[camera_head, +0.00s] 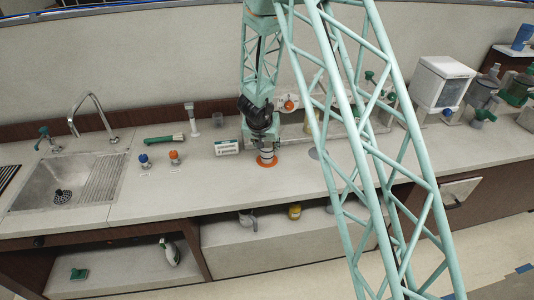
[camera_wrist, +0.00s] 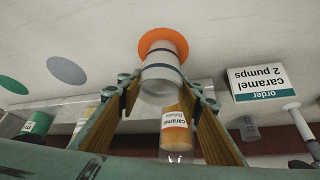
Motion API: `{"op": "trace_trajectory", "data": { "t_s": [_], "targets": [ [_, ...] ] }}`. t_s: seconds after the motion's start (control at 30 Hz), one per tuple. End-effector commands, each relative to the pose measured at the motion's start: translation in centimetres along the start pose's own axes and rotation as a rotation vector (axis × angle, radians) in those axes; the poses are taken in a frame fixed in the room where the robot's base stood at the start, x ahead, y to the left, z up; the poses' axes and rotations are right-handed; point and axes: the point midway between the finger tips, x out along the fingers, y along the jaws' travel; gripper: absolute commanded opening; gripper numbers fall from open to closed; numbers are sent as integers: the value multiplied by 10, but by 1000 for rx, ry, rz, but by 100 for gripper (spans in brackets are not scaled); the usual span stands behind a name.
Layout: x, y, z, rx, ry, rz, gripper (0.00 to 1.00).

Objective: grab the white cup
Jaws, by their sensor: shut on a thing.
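The white cup (camera_wrist: 160,75), with dark bands, stands on an orange disc (camera_wrist: 158,37) on the counter. In the head view the cup (camera_head: 266,156) shows below my gripper (camera_head: 263,143), on the same orange disc (camera_head: 267,164). In the wrist view my gripper (camera_wrist: 163,88) has one finger on each side of the cup and is shut on it. The exact finger contact is hard to see. The cup looks upright and at the disc.
An order sign (camera_wrist: 256,83) reading caramel 2 pumps stands beside the cup. A caramel bottle (camera_wrist: 175,127) is behind it in the wrist view. A sink (camera_head: 65,182) lies at the left. A white machine (camera_head: 440,82) stands at the right. The front counter is mostly clear.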

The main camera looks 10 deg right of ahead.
Motion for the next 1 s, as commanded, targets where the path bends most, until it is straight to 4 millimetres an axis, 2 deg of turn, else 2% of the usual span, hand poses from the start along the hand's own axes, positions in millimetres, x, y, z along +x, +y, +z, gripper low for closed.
{"op": "trace_trajectory", "data": {
  "t_s": [0.43, 1.0],
  "targets": [
    [-4, 0, -3, 0, 0, 0, 21],
    [-33, 0, -19, 0, 1, 0, 21]
  ]
}}
